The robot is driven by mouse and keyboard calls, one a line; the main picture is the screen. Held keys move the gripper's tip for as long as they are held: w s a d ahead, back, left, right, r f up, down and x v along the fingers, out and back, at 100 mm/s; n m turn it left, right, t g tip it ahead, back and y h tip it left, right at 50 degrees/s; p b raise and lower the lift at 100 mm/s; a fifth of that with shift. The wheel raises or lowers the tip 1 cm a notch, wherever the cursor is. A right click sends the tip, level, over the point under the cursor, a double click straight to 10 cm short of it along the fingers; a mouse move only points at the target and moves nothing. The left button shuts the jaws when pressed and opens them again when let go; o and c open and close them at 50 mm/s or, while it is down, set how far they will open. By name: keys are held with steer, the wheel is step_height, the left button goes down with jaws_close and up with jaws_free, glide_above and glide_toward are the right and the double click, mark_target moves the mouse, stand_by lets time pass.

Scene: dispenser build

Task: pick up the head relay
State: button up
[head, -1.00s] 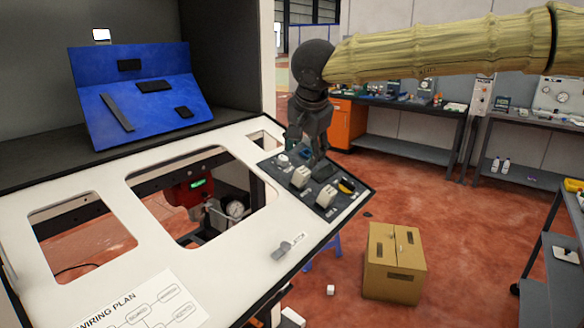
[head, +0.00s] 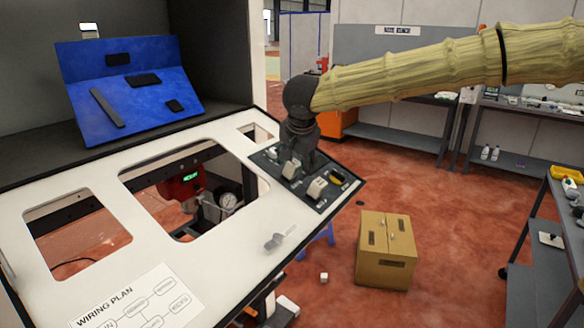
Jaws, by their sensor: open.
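My gripper (head: 301,162) points down, low over a dark parts panel (head: 323,205) at the right end of the white worktop. It is open, but its fingertips are small and dark here. Pale block-shaped parts (head: 316,188) sit on the panel, and another pale block (head: 290,168) is right beside the fingers. A smaller pale part (head: 271,152) is at the panel's left. I cannot read the labels, so I cannot tell which is the head relay. Contact with any part cannot be made out, and the gripper hides the panel's back portion.
A yellow-and-black part (head: 337,179) lies at the panel's right. A blue stand (head: 75,70) holds dark pieces. A grey part (head: 273,241) lies near the front edge. A cardboard box (head: 386,250) stands on the floor.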

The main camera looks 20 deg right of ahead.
steer(key=shift+w+f, duration=0.15)
steer(key=shift+f, duration=0.2)
steer(key=shift+w+f, duration=0.7)
steer(key=shift+w, duration=0.15)
steer(key=shift+s+r, duration=0.25)
steer(key=shift+s, duration=0.2)
steer(key=c, duration=0.5)
steer(key=shift+f, duration=0.1)
steer(key=c, duration=0.6)
steer(key=shift+o, duration=0.2)
steer(key=shift+w+r, duration=0.15)
steer(key=shift+r, duration=0.25)
step_height(320, 180, up, 3)
steer(key=shift+f+b, duration=0.1)
steer(key=shift+b, duration=0.35)
steer(key=s+a+r+b, duration=0.1)
steer(key=s+a+b, duration=0.1)
steer(key=s, duration=1.4)
steer(key=shift+r+b, duration=0.25)
steer(key=shift+b, duration=0.35)
